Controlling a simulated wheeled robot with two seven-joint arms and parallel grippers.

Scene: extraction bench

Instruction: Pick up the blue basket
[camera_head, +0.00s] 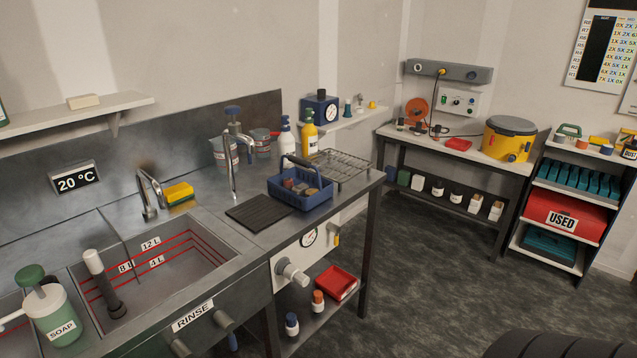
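The blue basket (300,201) stands upright on the steel bench to the right of the sink, near the bench's front edge. It has a dark raised handle (302,160) and holds several small brown, grey and reddish pieces. Neither of my grippers is in the camera_head view.
A dark ribbed mat (258,212) lies left of the basket and a wire rack (340,167) sits behind it to the right. A white bottle (284,142), a yellow bottle (309,132) and a tall tap (233,160) stand behind.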

